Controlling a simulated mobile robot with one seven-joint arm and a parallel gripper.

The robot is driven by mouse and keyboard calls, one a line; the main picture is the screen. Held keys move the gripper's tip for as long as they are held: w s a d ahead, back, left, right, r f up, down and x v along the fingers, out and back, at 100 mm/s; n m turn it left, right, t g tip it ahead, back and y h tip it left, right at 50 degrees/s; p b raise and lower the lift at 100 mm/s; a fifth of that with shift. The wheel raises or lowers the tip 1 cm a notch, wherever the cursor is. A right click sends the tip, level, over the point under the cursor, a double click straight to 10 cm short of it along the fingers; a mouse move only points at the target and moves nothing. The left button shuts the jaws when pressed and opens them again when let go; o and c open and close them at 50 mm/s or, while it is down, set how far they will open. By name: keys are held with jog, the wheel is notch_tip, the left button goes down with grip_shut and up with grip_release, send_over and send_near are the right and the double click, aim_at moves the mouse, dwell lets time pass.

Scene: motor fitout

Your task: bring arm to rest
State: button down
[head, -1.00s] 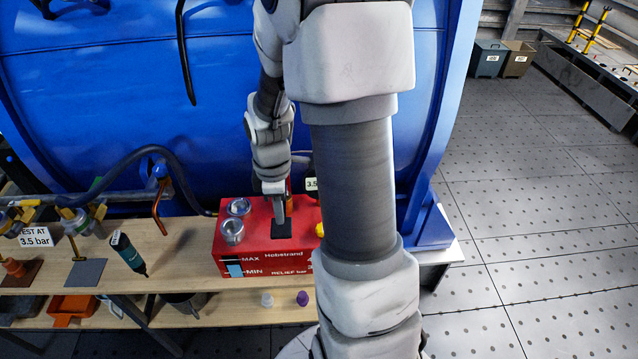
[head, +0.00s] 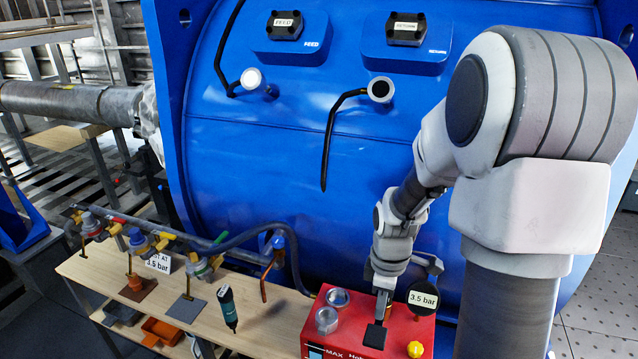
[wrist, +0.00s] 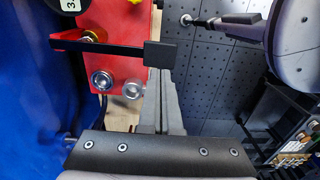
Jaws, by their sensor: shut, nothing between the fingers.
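My gripper (head: 381,306) points down over the top of the red box (head: 345,305), just above a small black pad (head: 375,336) there. My arm reaches in from the right in the head view.
A round 3.5 bar gauge (head: 422,297), a yellow knob (head: 415,349) and silver caps (head: 327,319) sit on the red box. The blue tank (head: 300,160) stands close behind. A wooden bench (head: 265,318) with valves and a dark green bottle-like tool (head: 228,308) extends left.

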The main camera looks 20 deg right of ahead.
jog(key=s+a+r+m+t, duration=0.2)
jog(key=s+a+r+m, duration=0.3)
jog(key=r, duration=0.5)
jog(key=s+a+r+m+t, duration=0.3)
jog(key=s+a+r+m, duration=0.2)
jog(key=r, duration=0.5)
jog(key=shift+s+a+r+m+t, duration=0.15)
jog(key=shift+s+a+m+t, duration=0.35)
jog(key=shift+s, duration=0.7)
jog(key=shift+d, duration=0.15)
